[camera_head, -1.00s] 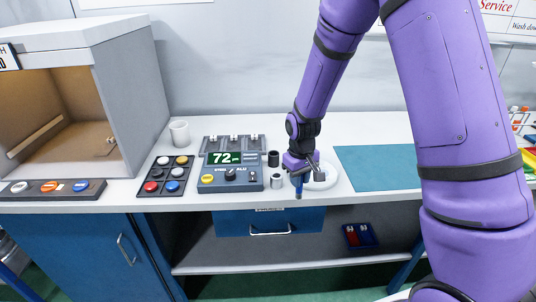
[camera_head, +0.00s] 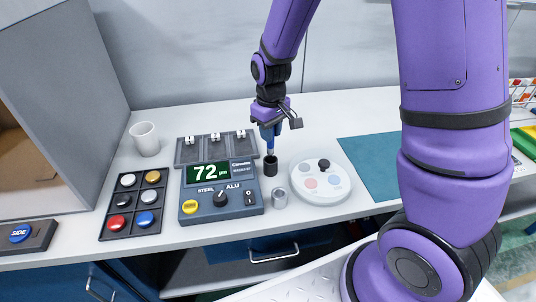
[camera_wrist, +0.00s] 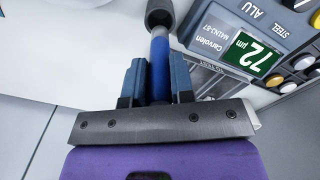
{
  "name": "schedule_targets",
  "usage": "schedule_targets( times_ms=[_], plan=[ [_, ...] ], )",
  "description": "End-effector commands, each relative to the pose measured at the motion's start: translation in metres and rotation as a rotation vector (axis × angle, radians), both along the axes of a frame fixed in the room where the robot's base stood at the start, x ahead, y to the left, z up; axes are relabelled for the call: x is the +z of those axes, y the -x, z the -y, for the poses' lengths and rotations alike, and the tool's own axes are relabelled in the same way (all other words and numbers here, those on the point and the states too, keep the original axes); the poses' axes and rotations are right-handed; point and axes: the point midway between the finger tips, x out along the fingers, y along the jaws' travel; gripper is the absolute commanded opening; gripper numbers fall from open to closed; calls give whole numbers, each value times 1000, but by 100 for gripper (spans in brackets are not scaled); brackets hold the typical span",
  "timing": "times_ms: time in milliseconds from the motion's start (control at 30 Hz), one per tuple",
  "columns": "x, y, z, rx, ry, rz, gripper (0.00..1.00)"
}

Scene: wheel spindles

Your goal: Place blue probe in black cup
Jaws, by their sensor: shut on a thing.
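The blue probe (camera_head: 269,138) is held upright in my gripper (camera_head: 268,127), with its silver tip pointing down. The black cup (camera_head: 270,166) stands on the counter directly below, between the gauge and the white round plate. In the wrist view, the probe (camera_wrist: 158,68) sits between the two blue-grey fingers of my gripper (camera_wrist: 157,82), which are shut on it. Its silver tip reaches the mouth of the black cup (camera_wrist: 159,10). I cannot tell how far the tip is inside the cup.
The gauge (camera_head: 221,190) reading 72 stands left of the cup, with a grey three-clip tray (camera_head: 216,148) behind it. A silver cup (camera_head: 280,198) stands in front. The white round plate (camera_head: 338,190) is at right, and a teal mat (camera_head: 368,168) lies beyond it.

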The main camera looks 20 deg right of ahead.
Motion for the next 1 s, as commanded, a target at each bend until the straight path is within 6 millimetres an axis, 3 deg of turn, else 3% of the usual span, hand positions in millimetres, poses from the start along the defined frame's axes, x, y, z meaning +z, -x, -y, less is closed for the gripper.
schedule_targets(
  times_ms=[100, 367, 600, 1000],
  plan=[
    [-20, 0, 0, -2, 0, -3, 0],
    [-37, 0, 0, -1, 0, -1, 0],
    [-68, 0, 0, -2, 0, -2, 0],
    [-74, 0, 0, -2, 0, 0, 0]
  ],
)
